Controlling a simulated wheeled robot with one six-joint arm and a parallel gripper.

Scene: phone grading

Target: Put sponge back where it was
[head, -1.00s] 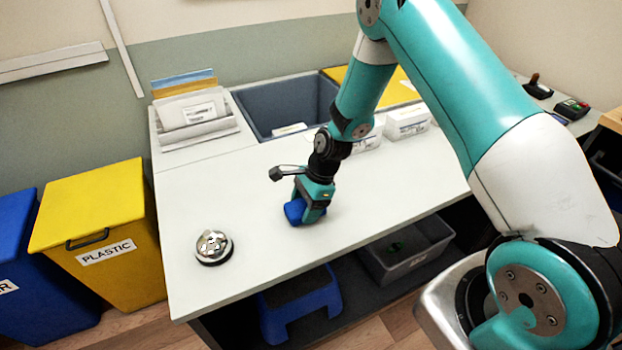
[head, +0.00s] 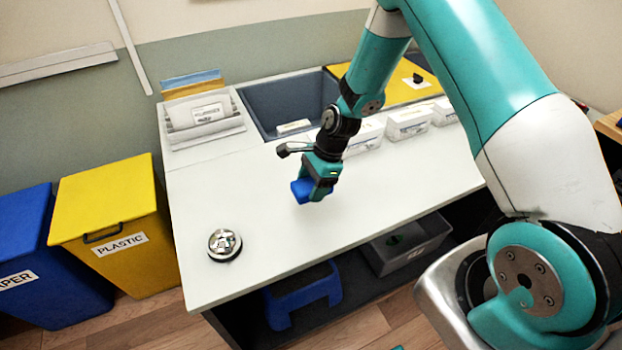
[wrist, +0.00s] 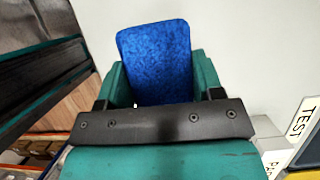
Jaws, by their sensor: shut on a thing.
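The blue sponge (head: 302,190) is between the fingers of my gripper (head: 318,190), above the white table (head: 240,185). In the wrist view the sponge (wrist: 156,62) stands up between the two teal fingers of my gripper (wrist: 158,85), which is shut on it. The sponge seems to be a little off the tabletop; the exact gap cannot be told.
A silver bell (head: 224,244) stands at the table's front left. A grey bin (head: 285,105) is sunk at the back, with several white boxes (head: 408,122) to its right. A paper holder (head: 203,120) stands back left. A grey crate (head: 412,248) sits under the table. The tabletop's middle is clear.

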